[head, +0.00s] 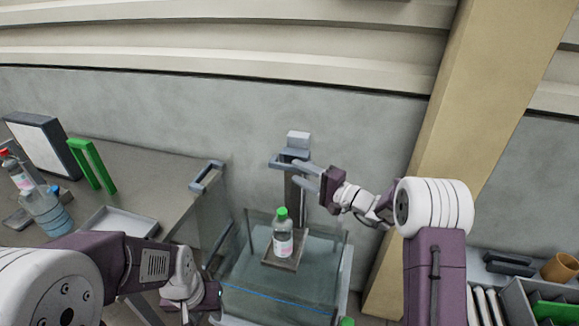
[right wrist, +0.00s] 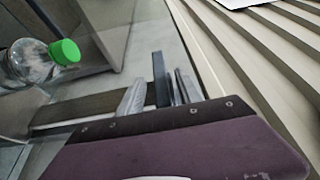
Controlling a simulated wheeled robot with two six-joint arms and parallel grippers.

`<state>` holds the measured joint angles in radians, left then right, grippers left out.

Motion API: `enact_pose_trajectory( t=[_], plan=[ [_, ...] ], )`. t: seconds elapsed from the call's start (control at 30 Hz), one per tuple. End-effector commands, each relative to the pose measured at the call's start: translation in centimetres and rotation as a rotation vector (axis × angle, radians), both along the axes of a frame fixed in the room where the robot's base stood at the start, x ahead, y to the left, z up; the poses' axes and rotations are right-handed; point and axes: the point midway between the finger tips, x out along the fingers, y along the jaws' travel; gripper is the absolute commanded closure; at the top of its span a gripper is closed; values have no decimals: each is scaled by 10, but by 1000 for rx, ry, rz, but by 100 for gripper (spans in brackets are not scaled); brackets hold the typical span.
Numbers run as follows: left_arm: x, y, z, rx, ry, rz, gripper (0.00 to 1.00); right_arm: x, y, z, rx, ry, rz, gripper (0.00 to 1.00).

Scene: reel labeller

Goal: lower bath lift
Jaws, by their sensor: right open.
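The bath (head: 325,283) is a clear-walled tank below the wall. Its lift has an upright post (head: 293,190) with a grey handle (head: 280,161) near the top and a small platform (head: 294,262) at the bath. A clear bottle (head: 283,244) with a green cap stands upright on the platform; it also shows in the right wrist view (right wrist: 30,65). My right gripper (head: 308,177) is open at the handle; in the right wrist view a dark bar (right wrist: 161,78) shows between its fingers. My left gripper (head: 205,297) is low, left of the bath; its fingers are not clear.
The grey table (head: 150,175) at left carries a shallow tray (head: 118,222), a green frame (head: 92,165), a dark-edged panel (head: 42,145) and bottles (head: 48,212). A beige pillar (head: 480,90) stands behind my right arm. A bin (head: 515,300) and orange cup (head: 560,267) are at lower right.

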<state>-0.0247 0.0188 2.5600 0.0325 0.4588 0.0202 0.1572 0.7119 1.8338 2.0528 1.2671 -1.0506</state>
Motion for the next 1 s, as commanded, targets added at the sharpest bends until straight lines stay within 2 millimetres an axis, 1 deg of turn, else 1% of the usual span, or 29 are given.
enact_pose_trajectory(
  t=[0.03,0.1,0.2,0.33,0.53,0.57,0.6,0.7,1.0],
  plan=[
    [0,0,7,0,0,0,64,7,9,3,0,1,3,58],
    [0,0,11,0,0,0,64,15,18,3,1,1,3,58],
    [0,0,14,0,0,0,64,23,27,2,-1,1,2,58],
    [0,0,14,0,0,0,64,28,32,1,0,0,0,58],
    [0,0,14,0,0,0,64,28,32,0,0,0,-1,58],
    [0,0,14,0,0,0,64,28,32,0,0,0,-1,64],
    [0,0,14,0,0,0,64,28,32,0,0,0,-1,75],
    [0,0,14,0,0,0,64,28,32,0,0,0,0,100],
    [0,0,14,0,0,0,64,28,32,0,-1,1,0,100]
  ],
)
